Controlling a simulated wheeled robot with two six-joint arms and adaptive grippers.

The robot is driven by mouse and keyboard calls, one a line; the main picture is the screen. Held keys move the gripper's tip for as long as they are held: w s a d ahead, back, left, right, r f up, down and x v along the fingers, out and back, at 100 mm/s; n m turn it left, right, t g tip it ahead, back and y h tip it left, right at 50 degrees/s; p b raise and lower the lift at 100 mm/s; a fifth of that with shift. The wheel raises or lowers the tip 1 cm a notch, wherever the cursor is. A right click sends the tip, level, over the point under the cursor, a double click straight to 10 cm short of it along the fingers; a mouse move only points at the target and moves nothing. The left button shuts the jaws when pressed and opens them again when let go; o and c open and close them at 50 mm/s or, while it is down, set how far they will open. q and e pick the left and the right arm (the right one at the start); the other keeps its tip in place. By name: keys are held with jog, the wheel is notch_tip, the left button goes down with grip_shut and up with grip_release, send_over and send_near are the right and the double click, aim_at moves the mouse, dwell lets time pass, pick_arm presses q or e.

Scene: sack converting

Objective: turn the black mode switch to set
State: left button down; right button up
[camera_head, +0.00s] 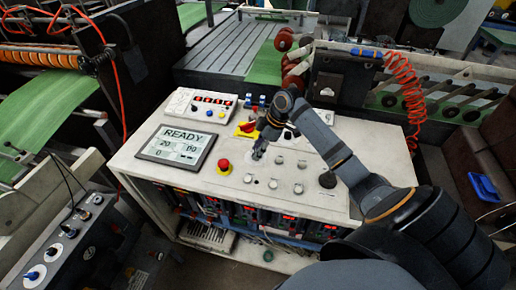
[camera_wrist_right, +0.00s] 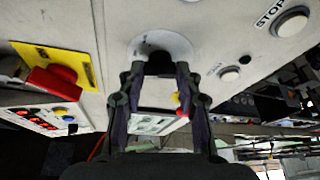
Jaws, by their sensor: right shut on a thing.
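The black mode switch (camera_wrist_right: 156,54) sits on a round pale plate (camera_wrist_right: 178,44) on the white console. My right gripper (camera_wrist_right: 158,70) is shut on it, with one finger on each side, as the right wrist view shows. In the head view my right gripper (camera_head: 257,154) points down at the console top and largely hides the switch. Which position the switch points to cannot be made out. My left gripper is not in view.
The console top (camera_head: 150,140) also carries a display reading READY (camera_head: 180,146), a red emergency button (camera_head: 224,167), several push buttons and a black knob (camera_head: 327,180). A red handle (camera_wrist_right: 52,83) on a yellow plate (camera_wrist_right: 62,55) stands close to my right gripper.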

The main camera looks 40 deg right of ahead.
jog(key=n, duration=0.2)
jog(key=shift+w+d+n+g, duration=0.1)
jog(key=shift+w+n+g, duration=0.05)
jog(key=shift+n+g, duration=0.2)
jog(key=shift+w+n+g+y, duration=0.1)
jog(key=shift+n+g+y, duration=0.2)
jog(key=shift+n+g, duration=0.85)
jog(key=shift+r+n+t+b, duration=0.1)
jog(key=shift+n+t+b, duration=0.25)
jog(key=shift+n, duration=0.25)
jog(key=o, duration=1.1)
jog(key=shift+o, duration=0.2)
jog(key=v, duration=0.7)
jog(key=shift+d+r, duration=0.15)
jog(key=shift+d, duration=0.05)
